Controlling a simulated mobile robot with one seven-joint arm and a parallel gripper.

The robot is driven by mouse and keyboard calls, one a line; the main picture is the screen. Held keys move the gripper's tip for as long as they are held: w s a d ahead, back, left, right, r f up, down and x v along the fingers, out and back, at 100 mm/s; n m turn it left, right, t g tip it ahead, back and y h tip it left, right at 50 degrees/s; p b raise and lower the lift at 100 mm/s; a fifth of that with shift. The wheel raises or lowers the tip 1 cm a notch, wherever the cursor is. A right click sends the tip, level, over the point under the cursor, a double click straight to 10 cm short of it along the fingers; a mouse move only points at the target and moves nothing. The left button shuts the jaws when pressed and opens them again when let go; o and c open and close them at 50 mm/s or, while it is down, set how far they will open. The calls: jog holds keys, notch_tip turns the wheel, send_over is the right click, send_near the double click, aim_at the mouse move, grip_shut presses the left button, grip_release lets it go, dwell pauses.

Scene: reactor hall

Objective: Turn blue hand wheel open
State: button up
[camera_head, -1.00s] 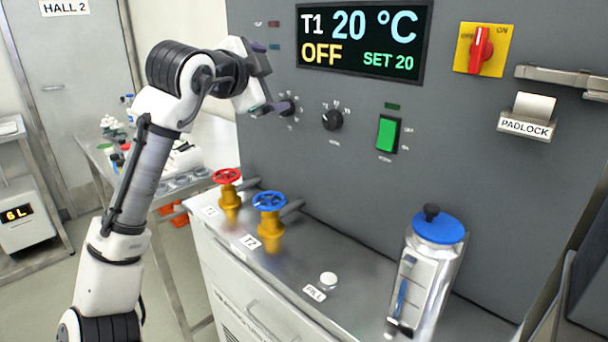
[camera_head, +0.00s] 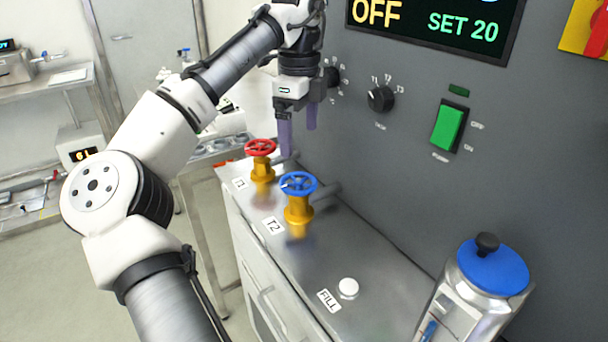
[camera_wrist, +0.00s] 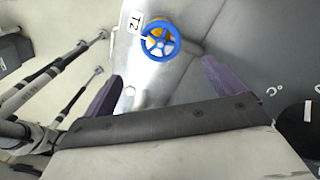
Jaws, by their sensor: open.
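The blue hand wheel (camera_head: 298,184) sits on a yellow valve body (camera_head: 298,212) on the steel counter, behind the T2 label (camera_head: 273,225). In the wrist view the blue wheel (camera_wrist: 160,40) shows from above, beyond and between my fingertips, with the T2 label beside it. My gripper (camera_head: 298,140) points down with its purple fingers apart, above and a little behind the blue wheel, near the panel. It is empty and not touching the wheel. In the wrist view the two purple fingers (camera_wrist: 162,72) are wide apart.
A red hand wheel (camera_head: 260,147) on a like yellow valve stands left of the blue one, by the T1 label. The grey panel (camera_head: 400,160) with knobs and a green switch (camera_head: 448,127) rises behind. A white FILL button (camera_head: 348,287) and a blue-lidded canister (camera_head: 492,268) are at right.

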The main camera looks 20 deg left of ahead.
aim_at(301, 181)
notch_tip(301, 181, down, 10)
jog(key=shift+w+d+f+b, duration=0.1)
jog(key=shift+f+b, duration=0.15)
jog(key=shift+b, duration=0.05)
jog(key=c, duration=1)
jog(key=shift+r+p, duration=0.1)
jog(key=shift+p, duration=0.3)
